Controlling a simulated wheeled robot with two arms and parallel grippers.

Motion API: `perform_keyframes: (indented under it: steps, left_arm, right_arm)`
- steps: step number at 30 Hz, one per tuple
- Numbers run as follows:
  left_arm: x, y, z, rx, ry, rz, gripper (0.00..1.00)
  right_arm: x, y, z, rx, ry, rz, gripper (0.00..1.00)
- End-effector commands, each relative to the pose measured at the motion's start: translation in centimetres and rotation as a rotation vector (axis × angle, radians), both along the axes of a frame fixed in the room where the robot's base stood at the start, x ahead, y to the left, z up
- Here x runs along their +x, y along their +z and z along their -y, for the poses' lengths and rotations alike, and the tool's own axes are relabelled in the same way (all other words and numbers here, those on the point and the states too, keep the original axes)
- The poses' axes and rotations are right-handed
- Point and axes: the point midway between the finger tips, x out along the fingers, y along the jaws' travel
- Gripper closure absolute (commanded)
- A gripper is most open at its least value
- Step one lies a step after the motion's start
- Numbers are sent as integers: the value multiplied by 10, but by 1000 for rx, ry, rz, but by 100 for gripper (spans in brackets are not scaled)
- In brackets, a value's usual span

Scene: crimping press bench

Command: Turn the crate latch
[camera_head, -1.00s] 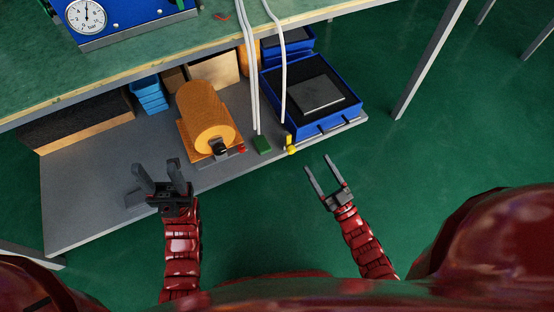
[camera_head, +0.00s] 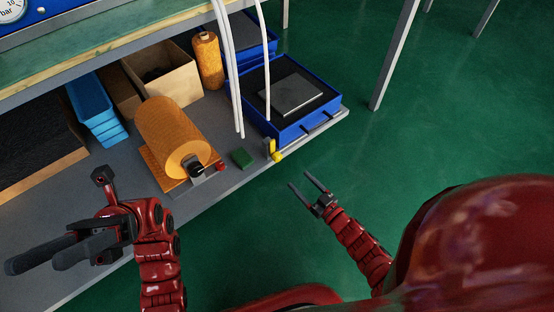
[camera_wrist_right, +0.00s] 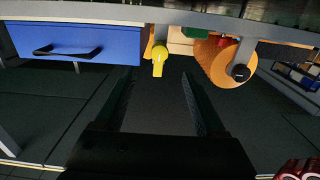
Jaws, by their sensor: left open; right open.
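The blue crate (camera_head: 293,134) stands on the lower shelf with a dark grey block in it. The yellow latch (camera_head: 277,154) is at its near left corner, by the shelf's front edge. In the right wrist view the latch (camera_wrist_right: 159,61) has its lever pointing down, beside the crate front (camera_wrist_right: 75,42). My right gripper (camera_head: 300,179) is open and empty, in front of the shelf and short of the latch. In the wrist view the latch shows between and beyond its fingertips. My left gripper (camera_head: 33,266) is open, fingers pointing left, over the shelf's left part.
An orange roll (camera_head: 172,137) with a black hub stands left of the latch, near a green block (camera_head: 242,158) and a red knob (camera_head: 220,166). White hoses (camera_head: 232,80) hang before the shelf. Free floor (camera_head: 350,160) lies to the right.

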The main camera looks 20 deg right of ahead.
Motion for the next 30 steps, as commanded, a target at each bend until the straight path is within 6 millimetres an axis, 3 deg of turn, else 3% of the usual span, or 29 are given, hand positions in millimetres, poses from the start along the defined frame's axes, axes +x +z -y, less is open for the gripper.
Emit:
perform_keyframes:
  steps: [8,15,20,24,30]
  left_arm:
    - [-55,8,-38,-184,-148,327,50]
    - [-93,-10,-77,-340,-303,608,50]
    - [-109,-34,-102,-438,-414,791,50]
    - [-118,-60,-113,-473,-412,834,50]
    - [-121,-68,-110,-457,-329,768,50]
  right_arm:
    - [30,-2,-12,1,2,3,27]
    - [55,-3,-20,1,0,0,27]
    - [71,-2,-27,0,1,3,27]
    - [97,-5,-36,-1,1,1,27]
    - [119,-2,-44,1,2,2,27]
